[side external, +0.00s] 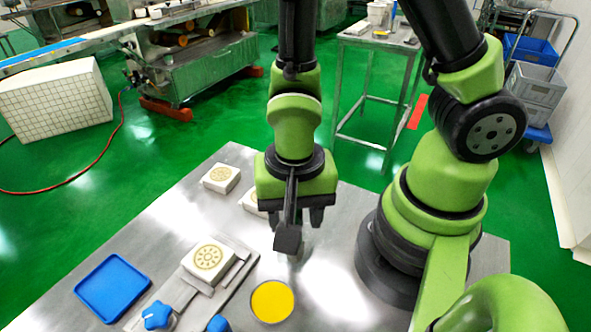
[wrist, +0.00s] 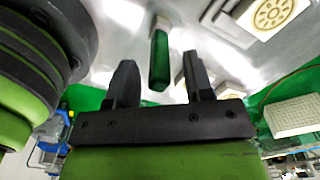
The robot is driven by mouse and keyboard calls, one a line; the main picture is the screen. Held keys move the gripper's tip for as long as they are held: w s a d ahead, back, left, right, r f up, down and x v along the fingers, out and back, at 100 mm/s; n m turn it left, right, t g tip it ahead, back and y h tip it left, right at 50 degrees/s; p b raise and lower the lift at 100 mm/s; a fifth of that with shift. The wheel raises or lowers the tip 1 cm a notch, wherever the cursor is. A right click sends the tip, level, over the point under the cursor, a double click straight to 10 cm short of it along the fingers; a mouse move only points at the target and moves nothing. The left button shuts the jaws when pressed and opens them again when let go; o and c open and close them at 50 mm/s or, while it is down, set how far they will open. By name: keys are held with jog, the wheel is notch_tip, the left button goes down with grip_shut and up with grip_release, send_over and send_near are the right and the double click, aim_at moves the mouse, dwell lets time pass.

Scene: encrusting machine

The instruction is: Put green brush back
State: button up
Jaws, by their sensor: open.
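The green brush shows in the wrist view as a dark green bar (wrist: 159,62) on or just above the steel table. It lies in line with the gap between my gripper's fingers, slightly beyond their tips; I see no contact. My gripper (wrist: 158,72) is open, with bare metal on either side of the green bar. In the side external view my gripper (side external: 291,217) points down over the table, just left of my arm's base. There the brush is not clearly visible, hidden behind the fingers and the dark wrist camera.
A white patterned block (side external: 208,257) sits on a metal fixture; another (side external: 221,178) stands behind, and one is partly hidden by my gripper. A blue tray (side external: 113,288), a yellow round dish (side external: 272,301) and a blue knob (side external: 157,315) are near the front.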

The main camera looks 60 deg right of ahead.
notch_tip(320, 180, up, 10)
jog(key=shift+r, duration=0.2)
jog(key=s+d+r+n+t+y, duration=0.1)
jog(key=d+r+n+t, duration=0.2)
jog(key=r, duration=0.3)
jog(key=s+d+r+n+t+y, duration=0.1)
jog(key=d+r+n+t, duration=0.2)
jog(key=r+t, duration=0.1)
jog(key=shift+s+r+n, duration=0.15)
jog(key=shift+r+n, duration=0.25)
jog(key=shift+r, duration=0.5)
dwell(1.5)
